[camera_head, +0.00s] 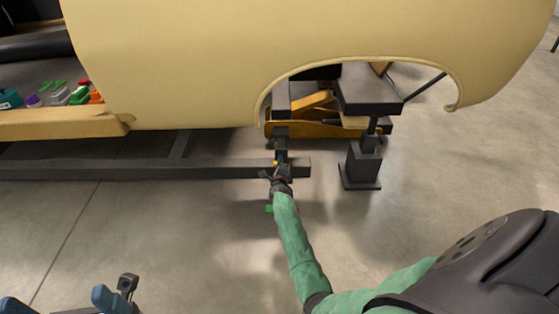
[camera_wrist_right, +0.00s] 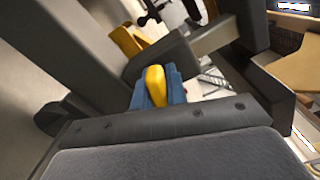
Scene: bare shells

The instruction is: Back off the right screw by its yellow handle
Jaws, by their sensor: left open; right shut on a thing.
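The yellow handle (camera_wrist_right: 155,84) shows in the right wrist view between the blue finger pads of my right gripper (camera_wrist_right: 158,92), which is shut on it. In the head view the handle is a tiny yellow spot (camera_head: 276,163) near the end of the dark frame rail. There my right gripper (camera_head: 279,173) is at that rail end, below the car body's wheel arch. The screw's shaft is not clear in either view. My left gripper (camera_head: 116,294) is open at the lower left of the head view, well away from the rail.
The cream car shell (camera_head: 190,60) hangs above the dark rail (camera_head: 90,172). A dark stand (camera_head: 360,168) stands right of my right gripper, with a yellow jack (camera_head: 320,130) behind. Coloured items (camera_head: 60,95) lie inside the shell at left. The concrete floor in front is mostly clear.

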